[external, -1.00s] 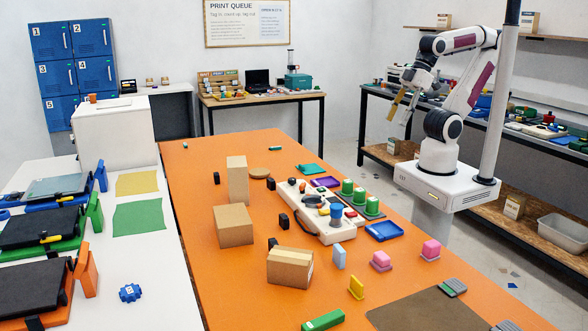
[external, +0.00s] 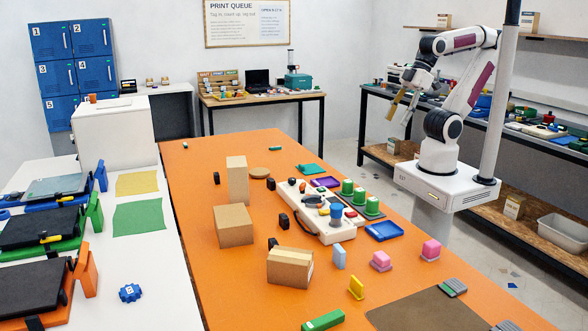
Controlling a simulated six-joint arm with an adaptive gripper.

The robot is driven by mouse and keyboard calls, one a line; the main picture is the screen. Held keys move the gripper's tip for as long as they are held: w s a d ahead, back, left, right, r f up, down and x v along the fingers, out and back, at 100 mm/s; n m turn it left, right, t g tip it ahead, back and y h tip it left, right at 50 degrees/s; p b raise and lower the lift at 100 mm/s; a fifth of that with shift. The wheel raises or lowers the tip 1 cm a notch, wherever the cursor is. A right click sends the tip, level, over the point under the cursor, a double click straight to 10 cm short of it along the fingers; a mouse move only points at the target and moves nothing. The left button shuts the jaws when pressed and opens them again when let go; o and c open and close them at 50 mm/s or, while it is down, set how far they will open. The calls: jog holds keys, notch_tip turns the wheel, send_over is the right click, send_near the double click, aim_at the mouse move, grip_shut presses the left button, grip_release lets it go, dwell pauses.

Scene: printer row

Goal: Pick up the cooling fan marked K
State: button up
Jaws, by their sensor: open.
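Several small black blocks that may be cooling fans stand on the orange table (external: 220,290). One (external: 216,178) is left of a tall cardboard box, and one (external: 271,184) is right of it. Another (external: 284,220) is beside the white power-strip-like board, and one (external: 273,243) is partly hidden behind a low cardboard box. No letter K can be read on any of them. My gripper (external: 402,106) is open and empty, high above the far right side of the table, well apart from the blocks.
Cardboard boxes, a tall one (external: 237,180) and two low ones (external: 234,226) (external: 290,267), stand among the blocks. The white board (external: 325,228) carries colored pieces. Green cylinders (external: 372,205), a blue tray (external: 384,231) and pink blocks (external: 431,249) lie to the right.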

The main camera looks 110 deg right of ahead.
jog(key=shift+w+r, duration=0.1)
jog(key=shift+w, duration=0.05)
